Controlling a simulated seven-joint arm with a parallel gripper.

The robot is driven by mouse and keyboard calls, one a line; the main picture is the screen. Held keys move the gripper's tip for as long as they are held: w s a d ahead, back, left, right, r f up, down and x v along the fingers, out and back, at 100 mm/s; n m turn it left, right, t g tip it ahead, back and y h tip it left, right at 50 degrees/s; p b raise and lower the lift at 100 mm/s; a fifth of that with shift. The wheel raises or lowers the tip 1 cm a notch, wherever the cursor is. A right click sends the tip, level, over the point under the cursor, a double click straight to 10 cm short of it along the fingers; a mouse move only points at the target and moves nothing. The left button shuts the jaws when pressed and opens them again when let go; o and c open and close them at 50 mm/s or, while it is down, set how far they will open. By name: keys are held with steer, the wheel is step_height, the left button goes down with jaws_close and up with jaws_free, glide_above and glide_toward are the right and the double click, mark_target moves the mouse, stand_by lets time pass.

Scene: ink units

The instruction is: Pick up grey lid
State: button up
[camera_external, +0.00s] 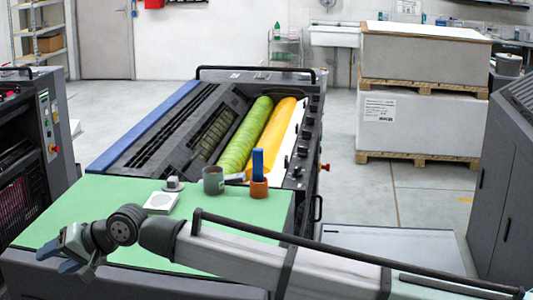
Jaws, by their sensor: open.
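A small grey piece with a raised knob (173,184), which looks like the grey lid, lies on the green table top (80,206) near its far edge. A grey cup (213,181) stands upright just to its right. My gripper (57,259) is at the table's front left corner, well apart from these things. Its bluish fingers are spread and I see nothing between them.
Behind the table is a press with a green roller (245,136) and a yellow roller (272,137). The left part of the table is clear. My arm crosses the front edge.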

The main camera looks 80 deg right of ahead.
steer(key=d+g, duration=0.1)
steer(key=d, duration=0.3)
steer(key=w+d+r+g+h, duration=0.1)
steer(key=d, duration=0.3)
steer(key=d+r+m+g+h, duration=0.1)
steer(key=d, duration=0.4)
steer(key=shift+w+r, duration=0.15)
steer(key=shift+w, duration=0.05)
steer(key=d+g, duration=0.1)
steer(key=d, duration=0.2)
steer(key=s+d+r+m+g+h, duration=0.1)
steer(key=d, duration=0.3)
steer(key=d+r, duration=0.1)
steer(key=d, duration=0.3)
steer(key=shift+s+r+m+g+h, duration=0.15)
steer(key=shift+s+m+g+h, duration=0.15)
steer(key=shift+s+g+h, duration=0.1)
steer(key=s+d+r+m+g+h, duration=0.1)
steer(key=s+d+r+m+g, duration=0.2)
steer(key=d, duration=0.6)
steer(key=g, duration=0.3)
glide_toward(172, 178)
steer(key=shift+m, duration=0.3)
steer(key=x, duration=0.8)
steer(key=shift+f, duration=0.45)
jaws_close()
